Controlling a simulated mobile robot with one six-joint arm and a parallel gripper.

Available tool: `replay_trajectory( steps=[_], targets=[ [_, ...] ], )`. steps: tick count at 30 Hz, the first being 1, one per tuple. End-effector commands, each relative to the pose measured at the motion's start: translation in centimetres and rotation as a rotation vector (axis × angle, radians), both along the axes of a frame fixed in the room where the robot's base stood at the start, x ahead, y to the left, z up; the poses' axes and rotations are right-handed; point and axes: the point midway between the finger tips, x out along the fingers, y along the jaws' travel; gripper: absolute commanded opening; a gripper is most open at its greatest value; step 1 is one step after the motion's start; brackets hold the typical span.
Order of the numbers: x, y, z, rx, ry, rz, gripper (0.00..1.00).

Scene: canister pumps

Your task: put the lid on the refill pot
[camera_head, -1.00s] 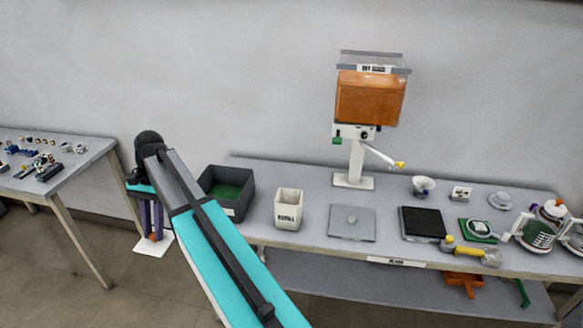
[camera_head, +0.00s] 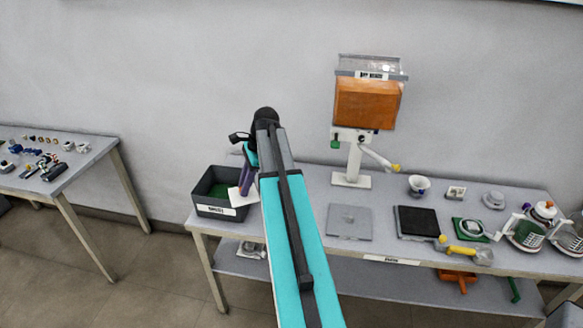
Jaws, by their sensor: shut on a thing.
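My gripper (camera_head: 244,186), with purple fingers, points down left of my forearm. It is shut on a white, flat, squarish lid (camera_head: 237,199). The lid shows in front of the right end of the grey bin; its exact height is hard to judge. The refill pot is not visible now; my arm covers the place where the white, square, open-topped pot stood on the bench a second ago.
A dark grey bin (camera_head: 222,211) with a green inside stands at the bench's left end. Right of my arm lie a grey plate with a knob (camera_head: 349,221) and a black pad (camera_head: 418,221). A pump with an orange tank (camera_head: 364,104) stands behind. A side table (camera_head: 82,165) is at left.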

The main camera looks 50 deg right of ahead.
Motion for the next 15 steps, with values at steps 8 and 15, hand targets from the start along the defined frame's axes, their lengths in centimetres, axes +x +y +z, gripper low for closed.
replay_trajectory(
  steps=[8,15],
  targets=[
    [-4.3,-7.9,1.4,0.011,-0.008,-0.293,0.00],
    [-7.4,-12.5,2.0,0.021,-0.017,-0.475,0.00]
  ],
)
